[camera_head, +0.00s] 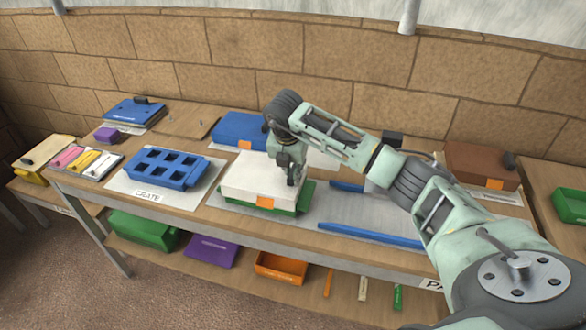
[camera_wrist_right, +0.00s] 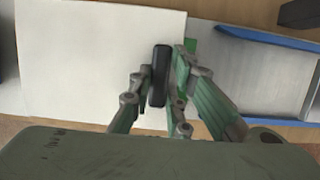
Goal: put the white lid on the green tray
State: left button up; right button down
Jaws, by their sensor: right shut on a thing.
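The white lid (camera_head: 255,178) is over the green tray (camera_head: 303,202) on the table; whether it rests on the tray or hangs just above it I cannot tell. The lid sits shifted left, and green shows along the right side and front. An orange label (camera_head: 265,202) is on the front. My right gripper (camera_head: 290,178) is at the lid's right part. In the right wrist view, my right gripper (camera_wrist_right: 165,90) is shut on the lid's black handle (camera_wrist_right: 160,75), with the lid (camera_wrist_right: 90,60) spread below and a sliver of green tray (camera_wrist_right: 191,46) beside it. My left gripper is not in view.
A blue crate (camera_head: 160,168) with several pockets stands to the left. A blue box (camera_head: 240,130) is behind the lid. Blue rails (camera_head: 370,234) flank a grey surface at right. A brown box (camera_head: 482,164) stands farther right. Several boxes lie on the lower shelf.

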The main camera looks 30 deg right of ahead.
jog(key=shift+f+b, duration=0.4)
jog(key=shift+f, duration=0.15)
dwell(0.4)
jog(key=c, duration=1.6)
grip_release()
jog(key=shift+o, duration=0.2)
jog(key=shift+r, duration=0.1)
jog(key=v, duration=1.1)
jog(key=shift+a+r, duration=0.15)
jog(key=shift+r, duration=0.2)
